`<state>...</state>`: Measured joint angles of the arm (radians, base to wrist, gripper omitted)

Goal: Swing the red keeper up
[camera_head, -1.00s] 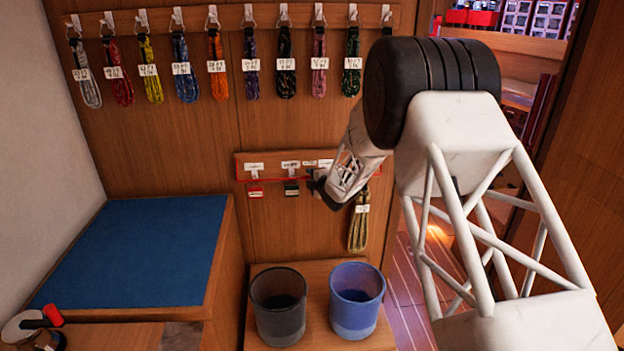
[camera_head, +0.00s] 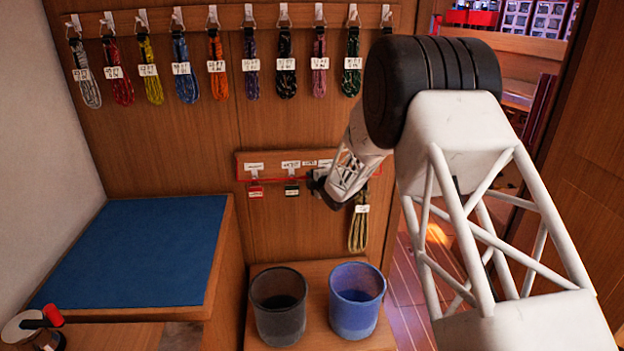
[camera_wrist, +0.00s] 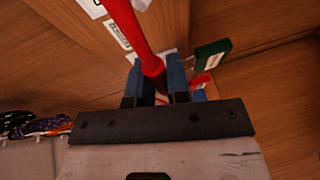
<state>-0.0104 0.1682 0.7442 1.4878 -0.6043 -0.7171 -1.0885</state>
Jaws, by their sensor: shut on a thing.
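The red keeper (camera_head: 275,180) is a thin red bar running across the front of the small lower hook rail (camera_head: 262,158) in the head view. It looks roughly level there. My gripper (camera_head: 316,183) is at the right part of the bar, partly hidden by my own wrist. In the wrist view the red keeper (camera_wrist: 130,28) comes down from the top edge to my gripper (camera_wrist: 155,83). Its end lies between the two blue fingertips, which are shut on it.
A red tag (camera_head: 256,191) and a dark green tag (camera_head: 291,189) hang below the rail. An olive coil (camera_head: 358,230) hangs right of my gripper. A dark bucket (camera_head: 279,318) and a blue bucket (camera_head: 355,313) stand below. Several coils hang from the upper rail (camera_head: 135,20).

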